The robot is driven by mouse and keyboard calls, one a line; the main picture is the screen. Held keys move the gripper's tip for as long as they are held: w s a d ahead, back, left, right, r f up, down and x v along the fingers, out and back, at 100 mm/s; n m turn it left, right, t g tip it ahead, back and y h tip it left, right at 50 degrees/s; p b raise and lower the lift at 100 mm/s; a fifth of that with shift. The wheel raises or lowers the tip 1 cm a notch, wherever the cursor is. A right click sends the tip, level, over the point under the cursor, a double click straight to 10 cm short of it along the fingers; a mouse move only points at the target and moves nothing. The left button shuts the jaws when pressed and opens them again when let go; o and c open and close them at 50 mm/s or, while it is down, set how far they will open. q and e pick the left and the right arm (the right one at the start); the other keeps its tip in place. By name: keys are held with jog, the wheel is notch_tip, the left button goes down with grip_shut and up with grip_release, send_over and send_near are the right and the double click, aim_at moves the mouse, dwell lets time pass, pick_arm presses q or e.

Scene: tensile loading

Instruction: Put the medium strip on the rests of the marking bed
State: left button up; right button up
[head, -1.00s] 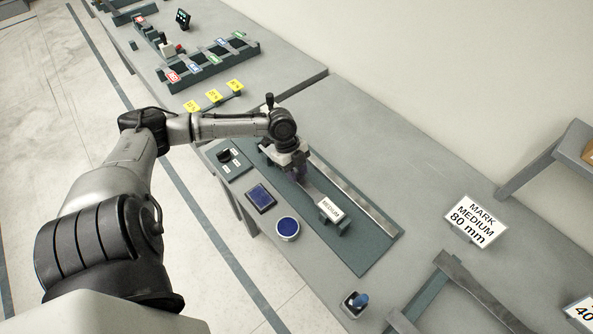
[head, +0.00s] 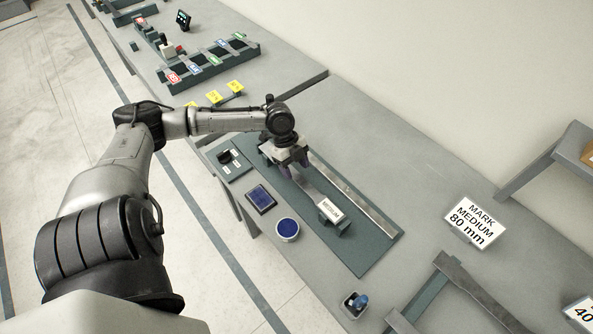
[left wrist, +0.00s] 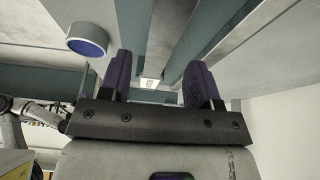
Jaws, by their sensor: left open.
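The marking bed (head: 357,256) is a long dark green plate on the bench in the head view. A white MEDIUM label (head: 331,208) sits on a dark block toward its near end. A pale grey band, which looks like the medium strip (head: 312,191), runs along the bed from below my left gripper to the label. It also shows between the fingers in the left wrist view (left wrist: 172,35). My left gripper (head: 294,168) is open above the bed's far part, its fingers astride the band. The rests are partly hidden. My right gripper is not in view.
A metal rule (head: 352,206) runs along the bed's wall side. A MARK MEDIUM 80 mm sign (head: 475,222) stands on clear bench.

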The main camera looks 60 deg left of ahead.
pick_arm(q)
jog(key=p+v, duration=0.2)
jog(key=v, duration=0.8)
